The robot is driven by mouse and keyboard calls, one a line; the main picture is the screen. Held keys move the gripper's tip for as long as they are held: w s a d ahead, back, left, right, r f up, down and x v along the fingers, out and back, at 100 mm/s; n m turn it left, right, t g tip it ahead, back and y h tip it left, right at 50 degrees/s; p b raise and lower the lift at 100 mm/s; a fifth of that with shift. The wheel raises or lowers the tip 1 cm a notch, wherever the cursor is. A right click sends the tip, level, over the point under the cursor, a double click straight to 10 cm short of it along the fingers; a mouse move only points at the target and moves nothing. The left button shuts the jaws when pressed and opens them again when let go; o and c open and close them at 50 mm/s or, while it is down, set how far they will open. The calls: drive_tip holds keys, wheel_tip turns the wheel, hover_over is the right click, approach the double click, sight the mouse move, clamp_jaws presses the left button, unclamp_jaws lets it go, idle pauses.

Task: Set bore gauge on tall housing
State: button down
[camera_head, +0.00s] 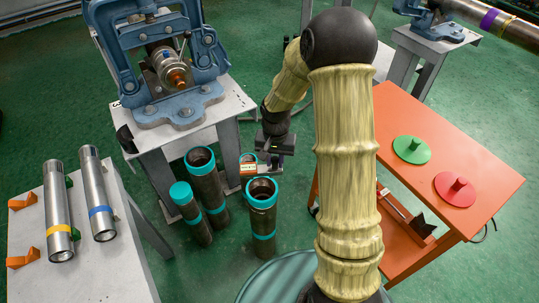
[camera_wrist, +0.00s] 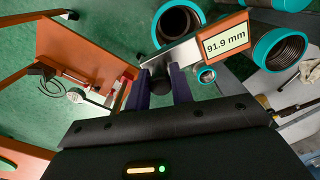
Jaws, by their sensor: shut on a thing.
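My gripper (camera_wrist: 160,78) is shut on the bore gauge, a grey bar with an orange-framed display (camera_wrist: 224,41) reading 91.9 mm. In the head view my gripper (camera_head: 272,163) holds the gauge (camera_head: 249,169) among several upright dark housings with teal rims. One housing (camera_head: 264,216) stands in front of the gauge, a wider one (camera_head: 206,183) to its left, and a slimmer one (camera_head: 188,213) further left. Another teal rim (camera_head: 247,157) shows partly behind the gauge. Housings also show in the wrist view (camera_wrist: 180,24). I cannot tell for certain which is the tall one, or whether the gauge touches any.
A blue pipe vise (camera_head: 160,60) stands on a grey stand behind left. A grey table (camera_head: 125,255) at left holds two steel pipes (camera_head: 57,205) and orange blocks. An orange table (camera_head: 430,130) at right carries a green disc (camera_head: 411,149) and a red disc (camera_head: 455,188).

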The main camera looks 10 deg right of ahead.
drive_tip(key=f+n, duration=0.1)
drive_tip(key=w+f+n, duration=0.1)
drive_tip(key=f+n, duration=0.1)
drive_tip(key=w+f+n, duration=0.1)
drive_tip(key=f, duration=0.1)
drive_tip(key=shift+n, duration=0.4)
drive_tip(key=shift+s, duration=0.1)
